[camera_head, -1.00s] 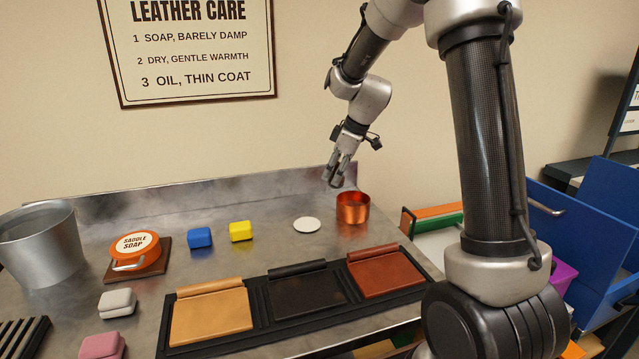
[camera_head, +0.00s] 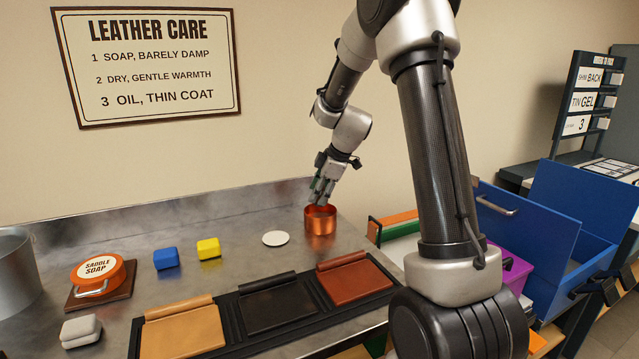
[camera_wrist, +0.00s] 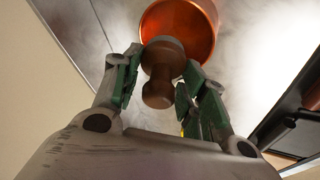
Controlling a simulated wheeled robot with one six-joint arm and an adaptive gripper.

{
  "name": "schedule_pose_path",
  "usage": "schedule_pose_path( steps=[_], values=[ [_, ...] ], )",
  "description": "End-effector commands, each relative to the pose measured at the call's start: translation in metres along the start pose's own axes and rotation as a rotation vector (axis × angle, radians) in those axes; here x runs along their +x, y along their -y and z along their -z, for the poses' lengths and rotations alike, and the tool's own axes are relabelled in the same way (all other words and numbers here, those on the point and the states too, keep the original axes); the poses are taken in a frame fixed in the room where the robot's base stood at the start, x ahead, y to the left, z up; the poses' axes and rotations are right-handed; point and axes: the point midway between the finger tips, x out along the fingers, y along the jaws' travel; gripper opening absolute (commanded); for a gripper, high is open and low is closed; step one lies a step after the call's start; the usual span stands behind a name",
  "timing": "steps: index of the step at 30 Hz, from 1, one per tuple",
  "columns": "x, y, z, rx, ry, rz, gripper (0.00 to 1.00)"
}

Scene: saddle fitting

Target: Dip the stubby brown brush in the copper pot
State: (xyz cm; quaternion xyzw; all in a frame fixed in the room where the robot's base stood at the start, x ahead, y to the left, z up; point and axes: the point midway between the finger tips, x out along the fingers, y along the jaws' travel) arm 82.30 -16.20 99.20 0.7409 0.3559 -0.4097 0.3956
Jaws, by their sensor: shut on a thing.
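The copper pot (camera_head: 320,225) stands on the steel bench near its back right. My gripper (camera_head: 320,198) is right over the pot, its fingertips about at the rim. In the wrist view my gripper (camera_wrist: 158,85) is shut on the stubby brown brush (camera_wrist: 160,92), whose knobbed handle shows between the fingers. The brush's far end overlaps the opening of the copper pot (camera_wrist: 205,25). The bristles are hidden, and I cannot tell how deep the brush reaches.
A white disc (camera_head: 276,238) lies left of the pot. A yellow block (camera_head: 208,248), a blue block (camera_head: 166,258) and the saddle soap tin (camera_head: 98,271) are further left. A black tray (camera_head: 230,322) with leather pieces lies in front. Blue bins (camera_head: 530,215) stand at right.

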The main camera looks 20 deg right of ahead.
Motion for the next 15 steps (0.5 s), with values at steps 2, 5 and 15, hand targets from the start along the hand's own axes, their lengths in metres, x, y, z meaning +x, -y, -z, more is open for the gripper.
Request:
schedule_pose_path(
  steps=[2, 5, 15],
  values=[
    [0.008, 0.003, -0.004, 0.001, 0.001, 0.002, 0.23],
    [0.018, 0.006, -0.007, 0.002, 0.001, 0.002, 0.23],
    [0.039, 0.013, -0.015, 0.001, 0.0, 0.0, 0.23]
  ],
)
